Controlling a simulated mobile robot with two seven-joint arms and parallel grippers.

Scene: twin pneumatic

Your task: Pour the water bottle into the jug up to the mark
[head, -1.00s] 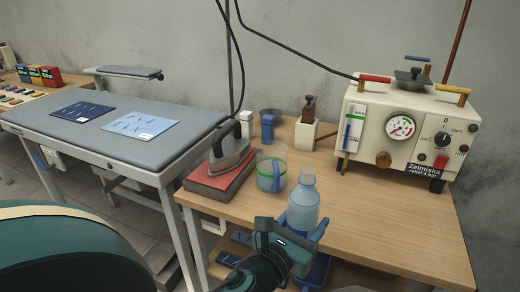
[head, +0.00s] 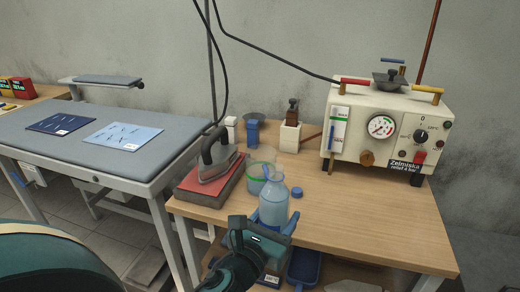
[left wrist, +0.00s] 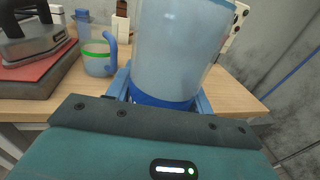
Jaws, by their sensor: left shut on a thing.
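My left gripper (head: 266,228) is shut on the clear, bluish water bottle (head: 273,208), holding it upright at the front of the wooden bench. The bottle fills the middle of the left wrist view (left wrist: 180,50). The clear jug (head: 259,162), with a green band and blue handle, stands just behind the bottle, which partly covers it in the head view. In the left wrist view the jug (left wrist: 97,64) is left of the bottle, apart from it. I cannot make out any water in the jug. My right gripper is not in view.
A small blue disc, perhaps a cap (head: 297,192), lies right of the bottle. An iron (head: 218,158) on a red pad (head: 208,186) stands left of the jug. A cream gauge box (head: 384,130) is at the back right. The bench's front right (head: 360,225) is clear.

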